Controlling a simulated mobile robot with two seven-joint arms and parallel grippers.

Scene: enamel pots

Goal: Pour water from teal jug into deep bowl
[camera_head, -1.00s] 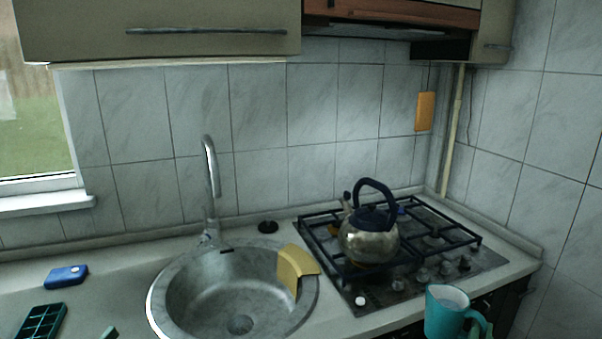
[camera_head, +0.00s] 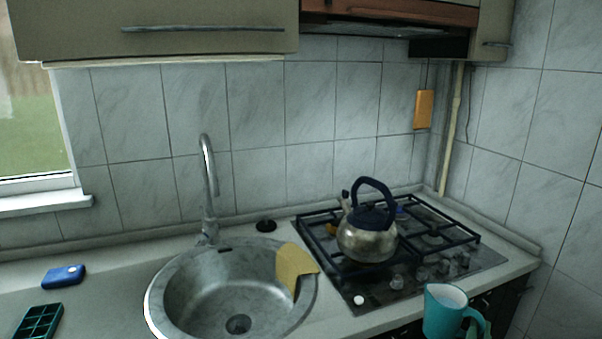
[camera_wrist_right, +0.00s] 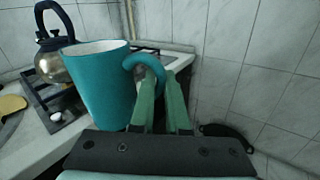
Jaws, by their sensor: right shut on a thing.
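The teal jug (camera_head: 445,312) is upright at the lower right of the head view, in front of the stove, with a pale interior. It also shows large in the right wrist view (camera_wrist_right: 100,85), left of the fingers. My right gripper (camera_wrist_right: 162,95) is shut on the jug's curved handle, its green fingers on either side of it. In the head view only a bit of this gripper (camera_head: 484,326) shows behind the handle. I cannot make out water in the jug. No deep bowl is in view. My left gripper is not in view.
A steel kettle (camera_head: 367,238) stands on the gas stove (camera_head: 440,262). The round sink (camera_head: 190,300) has a yellow cloth (camera_head: 294,262) over its rim and a tall faucet (camera_head: 209,180) behind. A blue sponge (camera_head: 63,276) and a green tray (camera_head: 38,322) lie at left.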

